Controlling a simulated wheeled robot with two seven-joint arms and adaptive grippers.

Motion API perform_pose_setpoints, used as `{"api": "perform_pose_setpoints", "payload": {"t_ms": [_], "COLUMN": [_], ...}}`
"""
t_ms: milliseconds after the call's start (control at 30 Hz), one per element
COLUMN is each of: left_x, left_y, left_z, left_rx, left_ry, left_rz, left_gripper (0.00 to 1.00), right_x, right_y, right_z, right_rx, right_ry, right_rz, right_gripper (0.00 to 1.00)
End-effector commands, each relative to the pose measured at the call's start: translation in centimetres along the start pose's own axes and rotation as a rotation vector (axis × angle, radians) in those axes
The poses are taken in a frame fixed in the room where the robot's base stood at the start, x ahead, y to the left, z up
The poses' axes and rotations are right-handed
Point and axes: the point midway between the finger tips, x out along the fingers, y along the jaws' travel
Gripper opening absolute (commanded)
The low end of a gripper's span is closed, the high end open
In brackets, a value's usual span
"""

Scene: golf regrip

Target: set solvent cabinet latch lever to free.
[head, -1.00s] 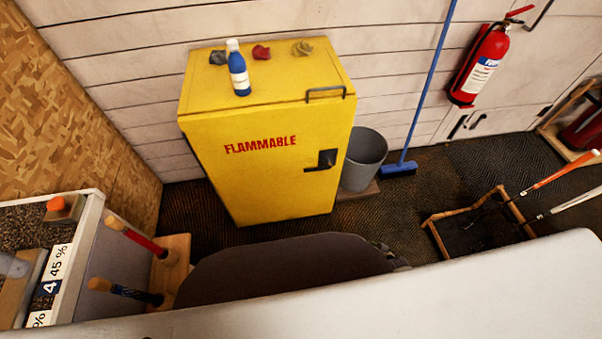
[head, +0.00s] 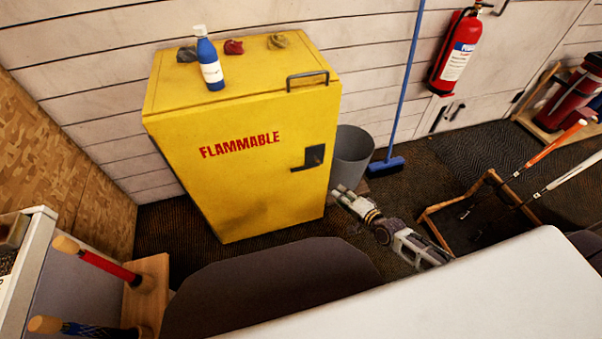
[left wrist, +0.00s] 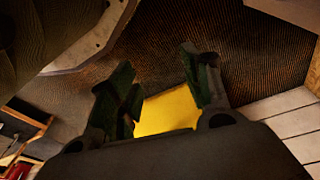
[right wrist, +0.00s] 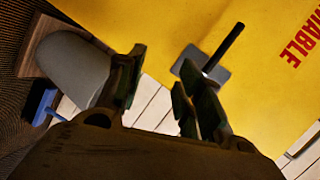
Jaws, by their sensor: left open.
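The yellow solvent cabinet (head: 235,185) stands against the wall. Its dark latch plate (head: 315,155) carries a black latch lever (head: 303,168), pointing left and roughly level in the head view. In the right wrist view the latch lever (right wrist: 224,46) sticks out from its plate (right wrist: 192,68), just beyond the fingers. My right gripper (head: 340,191) is low and right of the latch, apart from it. Its fingers (right wrist: 162,70) are open and empty. My left gripper (left wrist: 158,65) is open and empty, with a patch of the yellow cabinet (left wrist: 168,110) beyond it; it is outside the head view.
A grey bin (head: 351,150) and a blue broom (head: 391,163) stand right of the cabinet. A bottle (head: 209,62) and crumpled rags sit on its top. A wooden-framed club rack (head: 432,226) is at right. A white surface (head: 480,290) fills the lower front.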

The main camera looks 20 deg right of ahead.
Motion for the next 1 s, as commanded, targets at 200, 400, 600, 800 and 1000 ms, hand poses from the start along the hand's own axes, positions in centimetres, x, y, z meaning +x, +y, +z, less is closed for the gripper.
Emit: {"api": "perform_pose_setpoints", "payload": {"t_ms": [200,400,600,800,1000], "left_x": [-1.9,-3.7,-4.5,-4.5,-4.5], "left_y": [0.3,0.5,0.6,0.6,0.6], "left_z": [-1.1,-1.6,-1.7,-1.7,-1.8], "left_rx": [0.003,0.005,0.006,0.006,0.006], "left_ry": [0.012,0.018,0.019,0.019,0.019], "left_rz": [0.008,0.012,0.014,0.014,0.014], "left_gripper": [0.48,0.48,0.48,0.48,0.48], "right_x": [0.2,-0.2,-0.5,-0.5,-0.4], "right_y": [-4.4,-7.5,-8.6,-8.6,-8.6], "right_z": [1.3,2.5,2.8,2.8,2.8], "right_rx": [0.148,0.252,0.288,0.288,0.288], "right_ry": [-0.043,-0.084,-0.098,-0.098,-0.097], "right_rz": [-0.111,-0.175,-0.194,-0.194,-0.194], "right_gripper": [0.36,0.36,0.36,0.36,0.36]}}
